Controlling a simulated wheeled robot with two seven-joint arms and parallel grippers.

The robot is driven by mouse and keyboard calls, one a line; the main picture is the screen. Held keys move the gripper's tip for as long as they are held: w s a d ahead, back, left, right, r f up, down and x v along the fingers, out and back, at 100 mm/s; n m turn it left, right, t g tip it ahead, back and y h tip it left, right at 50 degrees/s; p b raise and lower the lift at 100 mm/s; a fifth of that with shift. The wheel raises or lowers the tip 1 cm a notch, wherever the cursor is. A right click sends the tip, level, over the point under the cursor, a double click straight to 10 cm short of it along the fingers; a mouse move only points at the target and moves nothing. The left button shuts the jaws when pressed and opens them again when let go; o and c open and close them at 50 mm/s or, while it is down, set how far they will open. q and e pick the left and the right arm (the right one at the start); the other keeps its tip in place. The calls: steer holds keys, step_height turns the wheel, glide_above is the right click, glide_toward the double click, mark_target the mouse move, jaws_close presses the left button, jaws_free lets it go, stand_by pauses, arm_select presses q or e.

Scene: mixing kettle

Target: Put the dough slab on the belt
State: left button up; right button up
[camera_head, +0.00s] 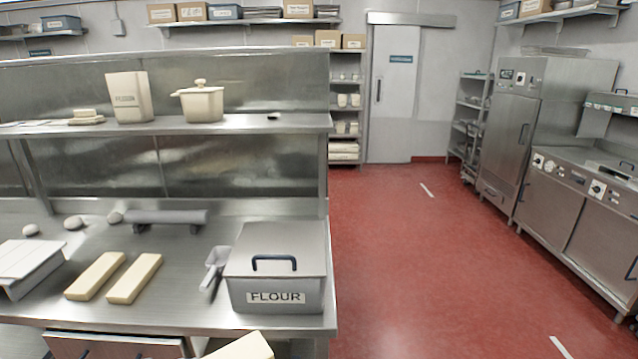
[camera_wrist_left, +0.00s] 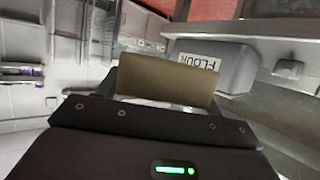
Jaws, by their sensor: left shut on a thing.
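A pale dough slab (camera_head: 240,348) shows at the bottom edge of the head view, in front of the counter. The wrist view shows the slab (camera_wrist_left: 165,80), shaded brown, in the jaws of my left gripper (camera_wrist_left: 160,101), which is shut on it. The finger contact is mostly hidden behind the dark gripper body. Two similar cream slabs (camera_head: 95,277) (camera_head: 134,278) lie side by side on the steel counter. I cannot make out a belt for certain in either view. My right gripper is not in view.
The counter (camera_head: 195,290) holds a lidded FLOUR bin (camera_head: 275,278), a scoop (camera_head: 214,268), a grey roller (camera_head: 165,217), several dough balls (camera_head: 73,222) and a metal box (camera_head: 28,262). A shelf (camera_head: 240,124) stands above it. The red floor (camera_head: 420,260) to the right is clear.

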arm_select(q)
steer(key=w+d+r, duration=0.1)
steer(key=w+r, duration=0.1)
steer(key=r, duration=0.1)
steer(key=shift+w+d, duration=0.1)
steer(key=shift+d, duration=0.25)
steer(key=shift+f, duration=0.2)
steer(key=s+a+f+n+t+y+b, duration=0.1)
steer(key=s+a+f+n+y, duration=0.3)
steer(key=a, duration=0.4)
steer(key=s+a+f+n+t+y+b, duration=0.1)
steer(key=s+a+f+n+t+y, duration=0.3)
steer(key=a, duration=0.5)
steer(key=s+n+y, duration=0.2)
steer(key=n+y, duration=0.1)
steer(key=shift+s+f+t, duration=0.25)
steer(key=shift+f+t, duration=0.05)
steer(key=shift+f, duration=0.1)
